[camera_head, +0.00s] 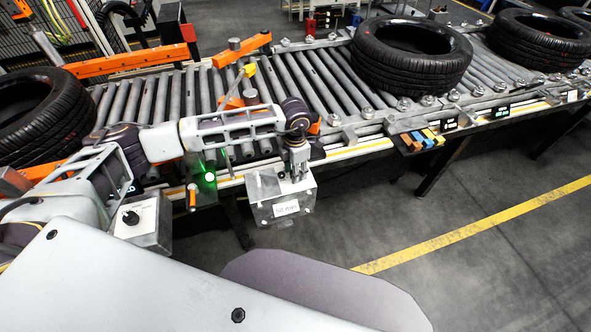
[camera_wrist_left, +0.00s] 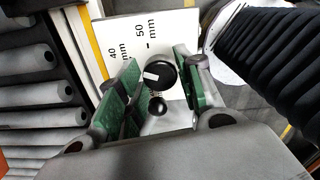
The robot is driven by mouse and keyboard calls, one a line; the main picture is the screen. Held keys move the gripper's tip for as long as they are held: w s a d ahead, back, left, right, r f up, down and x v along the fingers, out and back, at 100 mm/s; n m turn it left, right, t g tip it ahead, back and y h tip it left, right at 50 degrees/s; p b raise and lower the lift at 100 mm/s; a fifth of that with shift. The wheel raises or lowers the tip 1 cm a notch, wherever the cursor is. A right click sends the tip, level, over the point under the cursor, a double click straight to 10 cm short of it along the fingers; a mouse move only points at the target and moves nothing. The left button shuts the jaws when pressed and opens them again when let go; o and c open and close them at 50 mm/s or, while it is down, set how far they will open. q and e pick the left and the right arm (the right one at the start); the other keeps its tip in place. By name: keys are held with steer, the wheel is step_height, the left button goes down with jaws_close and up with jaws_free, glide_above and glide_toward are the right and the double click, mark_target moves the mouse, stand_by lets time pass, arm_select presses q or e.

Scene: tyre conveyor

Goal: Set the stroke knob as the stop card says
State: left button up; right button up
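A clear-sided box (camera_head: 264,211) at the front edge of the conveyor carries a white card (camera_head: 286,208) that seems to read 50 mm. My left gripper (camera_head: 296,176) points down over this box. In the left wrist view, a white scale plate (camera_wrist_left: 128,40) shows 40 mm and 50 mm marks. A round black knob (camera_wrist_left: 166,67) with a white mark sits below them, its mark pointing roughly at the plate's left part. The green pads of my left gripper (camera_wrist_left: 160,82) stand apart on either side of the knob, with small gaps seemingly left. My right gripper is out of view.
A second box with a black knob (camera_head: 131,217) stands left, beside my arm. The roller conveyor (camera_head: 205,95) runs behind, with a tyre (camera_head: 410,55) on it and others at both ends. Coloured blocks (camera_head: 421,139) sit on its front edge. Floor at right is clear.

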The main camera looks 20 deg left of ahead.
arm_select(q)
steer(key=c, duration=0.5)
steer(key=shift+o, duration=0.2)
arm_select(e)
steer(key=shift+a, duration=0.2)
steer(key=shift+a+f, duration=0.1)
